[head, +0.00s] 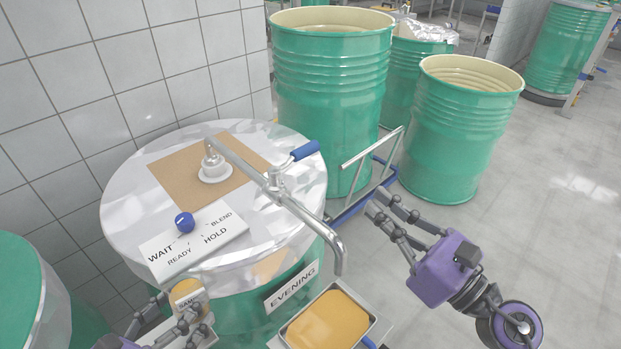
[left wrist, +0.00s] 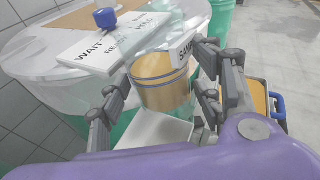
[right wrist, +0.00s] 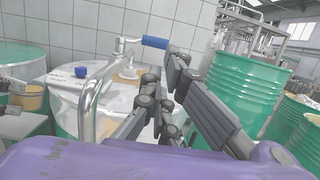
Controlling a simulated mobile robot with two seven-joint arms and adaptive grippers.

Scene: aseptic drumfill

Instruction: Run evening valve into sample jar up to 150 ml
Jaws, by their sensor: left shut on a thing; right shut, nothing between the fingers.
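The sample jar (head: 187,290) is clear, holds orange-yellow contents and carries a partly hidden "SAM…" label. My left gripper (head: 172,318) is shut around it at the lower left; the jar also shows in the left wrist view (left wrist: 162,82). The fill mark is unreadable. The evening drum (head: 290,285) has a metal pipe valve (head: 275,183) with a blue handle (head: 305,150). Its spout (head: 336,258) bends down, right of the jar and apart from it. No stream shows at the spout. My right gripper (head: 379,203) is shut and empty, right of the pipe.
A tray of orange contents (head: 328,318) sits below the spout. A blue knob (head: 184,222) stands on a WAIT/READY/HOLD/BLEND plate (head: 195,240); its setting is unclear. A white platform (left wrist: 165,130) lies below the jar. Green drums (head: 455,130) stand behind; floor at right is clear.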

